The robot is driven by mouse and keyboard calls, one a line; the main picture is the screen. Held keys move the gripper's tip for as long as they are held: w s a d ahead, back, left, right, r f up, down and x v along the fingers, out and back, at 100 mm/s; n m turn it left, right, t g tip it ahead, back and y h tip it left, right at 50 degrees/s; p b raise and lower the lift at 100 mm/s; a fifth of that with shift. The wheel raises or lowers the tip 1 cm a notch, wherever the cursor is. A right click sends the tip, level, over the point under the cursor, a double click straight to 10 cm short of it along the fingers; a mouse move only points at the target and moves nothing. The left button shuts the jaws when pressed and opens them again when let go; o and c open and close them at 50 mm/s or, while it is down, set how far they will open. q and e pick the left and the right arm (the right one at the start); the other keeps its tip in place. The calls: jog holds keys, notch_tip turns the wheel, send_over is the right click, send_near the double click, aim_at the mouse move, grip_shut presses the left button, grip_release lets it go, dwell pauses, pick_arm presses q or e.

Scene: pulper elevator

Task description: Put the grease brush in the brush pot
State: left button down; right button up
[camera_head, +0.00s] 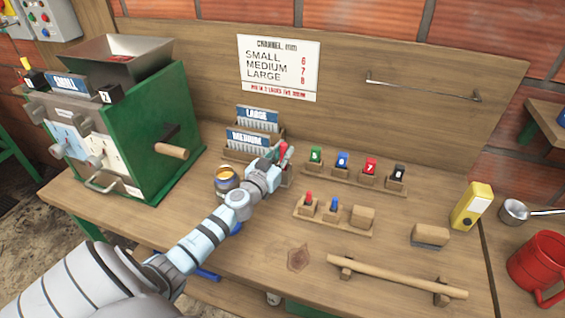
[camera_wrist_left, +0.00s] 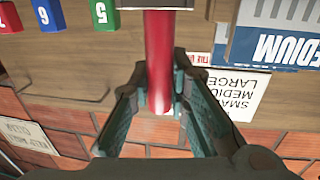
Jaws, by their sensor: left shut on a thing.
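My left gripper (camera_head: 277,160) is shut on the red handle of the grease brush (camera_head: 284,149), over the workbench just right of the label racks. In the left wrist view the red handle (camera_wrist_left: 160,50) runs between the fingers (camera_wrist_left: 161,92), with a pale grey part at the top edge. The bristles are not clearly visible. A small round metal pot (camera_head: 226,184) with a yellowish inside stands left of the gripper; I cannot tell whether it is the brush pot. A wooden piece behind the gripper is mostly hidden. My right gripper is not in view.
Label racks (camera_head: 252,141) stand behind the gripper. A green machine (camera_head: 160,140) stands at the left. Several coloured numbered pieces sit on wooden holders to the right. A wooden bar (camera_head: 395,277), a yellow box (camera_head: 471,206) and a red mug (camera_head: 540,262) lie farther right. The front middle of the bench is mostly clear.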

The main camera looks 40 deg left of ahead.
pick_arm(q)
jog(key=shift+f+p, duration=0.2)
jog(key=shift+p, duration=0.1)
jog(key=shift+f, duration=0.15)
jog(key=c, duration=1.5)
grip_release()
jog(key=shift+c, duration=0.2)
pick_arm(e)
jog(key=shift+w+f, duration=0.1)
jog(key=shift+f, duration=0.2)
pick_arm(q)
jog(key=shift+r, duration=0.3)
jog(key=s+d+p, duration=0.1)
jog(key=s+d, duration=0.1)
jog(key=s, duration=0.9)
jog(key=shift+s, duration=0.4)
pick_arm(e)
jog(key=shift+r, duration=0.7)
pick_arm(q)
jog(key=shift+f, duration=0.1)
